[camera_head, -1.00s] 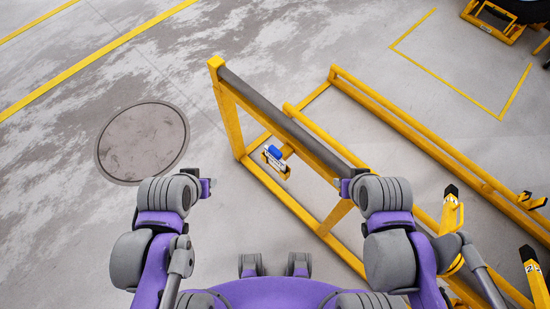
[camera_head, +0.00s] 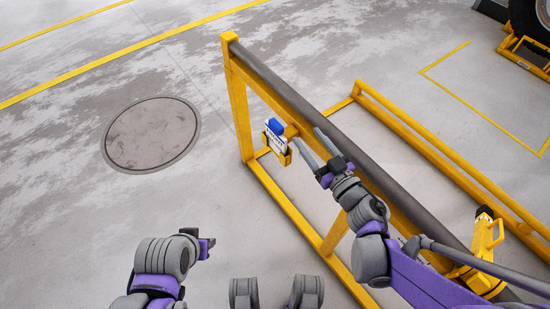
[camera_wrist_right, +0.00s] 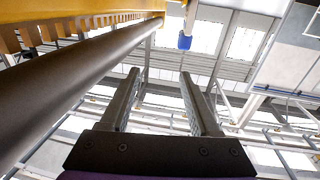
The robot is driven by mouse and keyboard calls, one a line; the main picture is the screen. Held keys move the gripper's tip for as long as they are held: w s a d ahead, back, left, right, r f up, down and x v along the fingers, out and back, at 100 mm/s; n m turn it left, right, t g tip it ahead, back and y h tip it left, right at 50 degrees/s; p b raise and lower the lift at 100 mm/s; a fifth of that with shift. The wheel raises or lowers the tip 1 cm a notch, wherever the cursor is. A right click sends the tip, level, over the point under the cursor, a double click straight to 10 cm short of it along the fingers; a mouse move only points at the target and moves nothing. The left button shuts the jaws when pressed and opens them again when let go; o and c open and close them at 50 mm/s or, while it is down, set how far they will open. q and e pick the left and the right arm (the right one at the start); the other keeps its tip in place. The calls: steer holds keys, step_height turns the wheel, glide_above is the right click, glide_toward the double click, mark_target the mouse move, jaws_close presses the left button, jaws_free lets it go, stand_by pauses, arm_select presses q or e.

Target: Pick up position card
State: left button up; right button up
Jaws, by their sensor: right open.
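A white position card (camera_head: 276,142) with dark print sits in a small yellow holder on the yellow frame, with a blue piece (camera_head: 274,126) at its top. The blue piece also shows near the top of the right wrist view (camera_wrist_right: 185,41). My right gripper (camera_head: 309,138) is open and empty, its fingers pointing toward the holder from the right, a short way off. In the right wrist view its two fingers (camera_wrist_right: 159,74) stand apart with nothing between them. My left gripper (camera_head: 207,248) is at the lower left, away from the card; its jaws are too small to judge.
A yellow frame with a dark grey top bar (camera_head: 330,130) runs diagonally beside my right arm; the bar also passes left of the gripper in the wrist view (camera_wrist_right: 75,85). A lower yellow rail (camera_head: 440,155) lies behind. A yellow tool-like piece (camera_head: 484,240) stands lower right. Floor at left is clear.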

mark_target(282, 133)
steer(key=w+a+f, duration=0.1)
steer(key=a, duration=0.1)
steer(key=w+a+f+n+g+y, duration=0.1)
steer(key=w+a+y+b, duration=0.1)
steer(key=a, duration=0.1)
steer(key=shift+w+a+f+g, duration=0.15)
steer(key=shift+a+f+g, duration=0.15)
steer(key=shift+f, duration=0.1)
steer(key=x, duration=0.5)
steer(key=shift+w+f+b, duration=0.15)
steer(key=shift+f+b, duration=0.15)
steer(key=shift+b, duration=0.1)
arm_select(q)
step_height(282, 133, down, 3)
steer(key=shift+s, duration=0.15)
arm_select(e)
jaws_close()
